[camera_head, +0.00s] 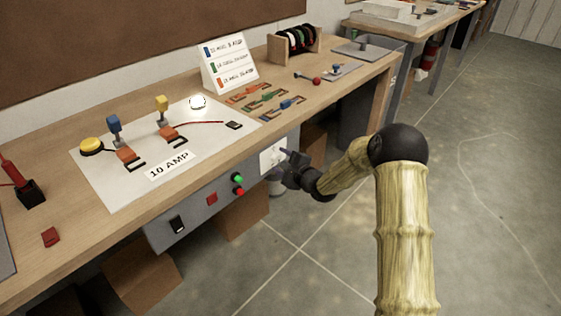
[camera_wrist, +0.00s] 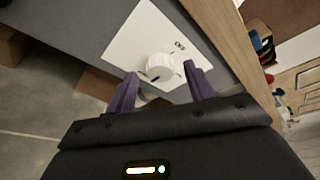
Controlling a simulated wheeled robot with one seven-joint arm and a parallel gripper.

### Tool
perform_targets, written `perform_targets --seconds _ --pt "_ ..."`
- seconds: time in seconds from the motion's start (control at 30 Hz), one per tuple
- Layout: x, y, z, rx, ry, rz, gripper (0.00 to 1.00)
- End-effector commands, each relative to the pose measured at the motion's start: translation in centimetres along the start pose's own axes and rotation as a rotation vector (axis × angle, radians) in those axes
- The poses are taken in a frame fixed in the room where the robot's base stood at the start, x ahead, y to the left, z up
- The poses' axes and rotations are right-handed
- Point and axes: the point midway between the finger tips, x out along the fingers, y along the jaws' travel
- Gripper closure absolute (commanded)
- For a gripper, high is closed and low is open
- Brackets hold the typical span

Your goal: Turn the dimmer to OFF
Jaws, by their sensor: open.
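The dimmer is a white ribbed knob (camera_wrist: 161,67) on a white plate (camera_wrist: 138,38), with a small dark mark on the knob's lower left in the wrist view. In the head view the white plate (camera_head: 272,156) is on the right part of the grey panel under the bench edge. My gripper (camera_wrist: 162,88) is open, its purple fingers apart with the knob between and just beyond their tips. I cannot tell whether either finger touches it. In the head view my gripper (camera_head: 285,165) partly hides the knob.
The grey panel (camera_head: 205,203) also holds a green button (camera_head: 237,178), a red button (camera_head: 239,191) and a black switch (camera_head: 177,224). The wooden bench top (camera_head: 330,80) overhangs above it. A lit bulb (camera_head: 198,102) stands on the white board (camera_head: 120,185). The floor at right is clear.

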Motion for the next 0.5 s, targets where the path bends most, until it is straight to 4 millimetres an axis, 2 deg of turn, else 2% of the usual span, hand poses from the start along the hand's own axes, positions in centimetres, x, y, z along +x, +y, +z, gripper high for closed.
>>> perform_targets --seconds 0.13,0.37,0.4,0.5 --pt "0.92 0.04 -0.05 -0.001 0.001 0.000 0.47" --pt "0.98 0.00 -0.04 -0.001 0.001 0.000 0.47" --pt "0.98 0.00 -0.04 -0.001 0.001 0.000 0.49" --pt "0.97 0.00 -0.03 -0.001 0.001 0.000 0.69"
